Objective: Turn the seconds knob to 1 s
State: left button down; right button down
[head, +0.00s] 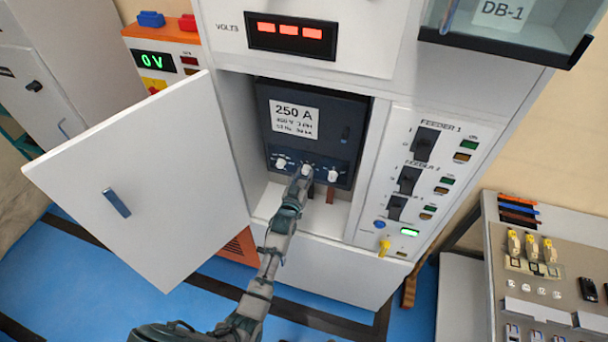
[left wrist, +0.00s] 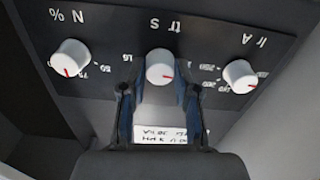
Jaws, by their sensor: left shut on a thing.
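The breaker (head: 297,118) with a "250 A" label sits in the open cabinet bay. Three white knobs are in a row along its lower edge. The middle one is the seconds knob (left wrist: 159,68), marked "tr S" upside down in the left wrist view; its red mark points right. Its scale is mostly hidden by the fingers. My left gripper (head: 303,174) is shut on this knob, one finger on each side, as the left wrist view (left wrist: 158,95) shows. The "N %" knob (left wrist: 70,58) and "Ir A" knob (left wrist: 239,75) stand clear on either side. My right gripper is in neither view.
The cabinet door (head: 150,180) stands open at left. The feeder panel (head: 410,180) with switches and a yellow key (head: 384,246) is at right. A handwritten label (left wrist: 172,133) shows below the knob between the fingers. A parts bench (head: 540,270) stands lower right.

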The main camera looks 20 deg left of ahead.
pick_arm(q)
jog(key=shift+s+d+f+n, duration=0.1)
jog(key=shift+f+n, duration=0.45)
jog(key=shift+n, duration=0.15)
jog(key=c, duration=0.9)
grip_release()
jog(key=shift+o, duration=0.3)
jog(key=shift+r, duration=0.2)
jog(key=s, duration=1.1)
jog(key=shift+s+a, duration=0.2)
jog(key=shift+s, duration=0.15)
